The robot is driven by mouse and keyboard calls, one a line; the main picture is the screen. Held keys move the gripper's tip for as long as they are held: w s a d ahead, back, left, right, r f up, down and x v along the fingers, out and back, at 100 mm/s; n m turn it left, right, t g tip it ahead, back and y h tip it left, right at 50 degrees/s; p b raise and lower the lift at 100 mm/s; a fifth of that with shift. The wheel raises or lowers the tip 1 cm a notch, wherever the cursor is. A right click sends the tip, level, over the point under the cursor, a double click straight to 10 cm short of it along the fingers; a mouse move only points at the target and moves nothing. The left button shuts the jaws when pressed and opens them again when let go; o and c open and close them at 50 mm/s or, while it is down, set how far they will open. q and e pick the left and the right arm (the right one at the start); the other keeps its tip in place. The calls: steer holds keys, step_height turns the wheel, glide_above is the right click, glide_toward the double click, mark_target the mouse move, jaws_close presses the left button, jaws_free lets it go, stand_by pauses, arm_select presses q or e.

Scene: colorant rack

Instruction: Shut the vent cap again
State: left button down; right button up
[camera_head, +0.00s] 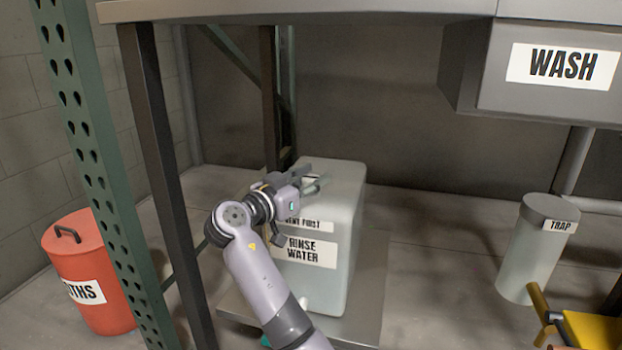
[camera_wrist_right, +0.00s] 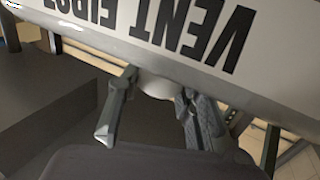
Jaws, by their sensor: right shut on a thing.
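A pale grey rinse water container (camera_head: 345,215) stands upright under the bench, with "VENT FIRST" and "RINSE WATER" labels on its front. My right gripper (camera_head: 312,181) is at its top, near the front left edge. In the right wrist view, my right gripper (camera_wrist_right: 155,112) has its two fingers on either side of a pale rounded piece (camera_wrist_right: 159,88), which looks like the vent cap, and is shut on it. The "VENT FIRST" label (camera_wrist_right: 185,25) shows upside down there. The gripper hides the cap in the head view. My left gripper is not in view.
The bench top (camera_head: 300,10) hangs above, with a dark leg (camera_head: 155,170) and green perforated post (camera_head: 90,150) at left. A red bin (camera_head: 90,280) stands left. A grey "WASH" box (camera_head: 550,95) hangs right, above a "TRAP" canister (camera_head: 530,260). Floor between is clear.

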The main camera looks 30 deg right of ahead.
steer(key=o, duration=1.1)
steer(key=shift+a, duration=0.1)
steer(key=v, duration=1.1)
steer(key=shift+s+a, duration=0.2)
steer(key=shift+a, duration=0.15)
